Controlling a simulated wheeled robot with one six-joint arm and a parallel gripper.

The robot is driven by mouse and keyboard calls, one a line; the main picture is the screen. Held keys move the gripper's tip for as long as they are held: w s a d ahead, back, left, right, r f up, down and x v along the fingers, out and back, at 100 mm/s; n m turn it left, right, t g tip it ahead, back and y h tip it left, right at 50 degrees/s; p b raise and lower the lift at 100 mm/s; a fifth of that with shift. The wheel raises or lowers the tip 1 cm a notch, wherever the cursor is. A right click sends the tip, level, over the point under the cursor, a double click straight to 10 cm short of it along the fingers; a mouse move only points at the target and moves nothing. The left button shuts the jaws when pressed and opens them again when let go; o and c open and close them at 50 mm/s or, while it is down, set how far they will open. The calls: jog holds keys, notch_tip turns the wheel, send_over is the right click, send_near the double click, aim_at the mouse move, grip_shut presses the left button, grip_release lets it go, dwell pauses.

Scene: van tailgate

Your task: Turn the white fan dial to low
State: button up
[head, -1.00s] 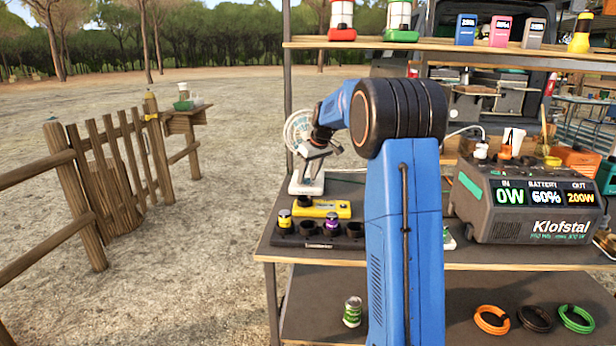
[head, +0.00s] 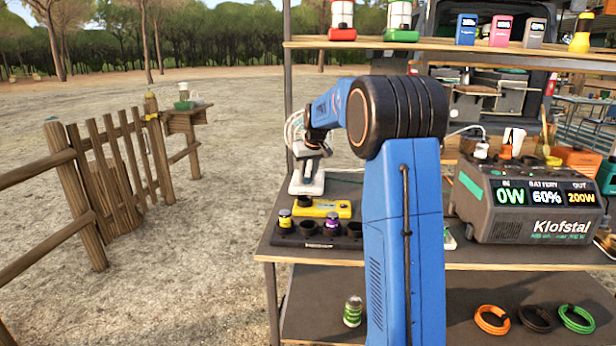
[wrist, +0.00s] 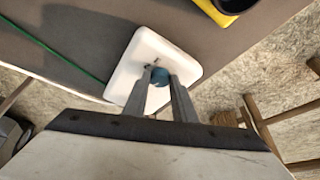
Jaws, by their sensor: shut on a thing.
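The white fan stands at the back left corner of the table. Its round white guard (head: 294,129) shows partly behind my arm, and its white base (head: 306,185) rests on the tabletop. In the wrist view I look down on the white base (wrist: 128,78). A blue-teal dial (wrist: 160,76) sits on it between my fingertips. My gripper (wrist: 161,80) is shut on the dial from above. In the head view my gripper (head: 312,165) is just over the base. The dial's marks and its setting cannot be read.
A yellow box (head: 323,209) and a dark socket tray (head: 318,236) with small capped cells stand in front of the fan. A grey power station (head: 530,205) stands at the right. A green cord (wrist: 55,50) runs along the tabletop to the base. The table's edge is close by.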

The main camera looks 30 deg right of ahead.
jog(key=m, duration=0.2)
jog(key=m+h, duration=0.2)
jog(key=m, duration=0.1)
jog(key=shift+a+m+g, duration=0.25)
jog(key=shift+m+g, duration=0.05)
jog(key=shift+g, duration=0.1)
dwell(0.3)
jog(key=o, duration=1)
jog(key=shift+o, duration=0.2)
jog(key=v, duration=1.7)
jog(key=shift+r, duration=0.25)
jog(key=shift+w+a, duration=0.1)
jog(key=shift+w, duration=0.05)
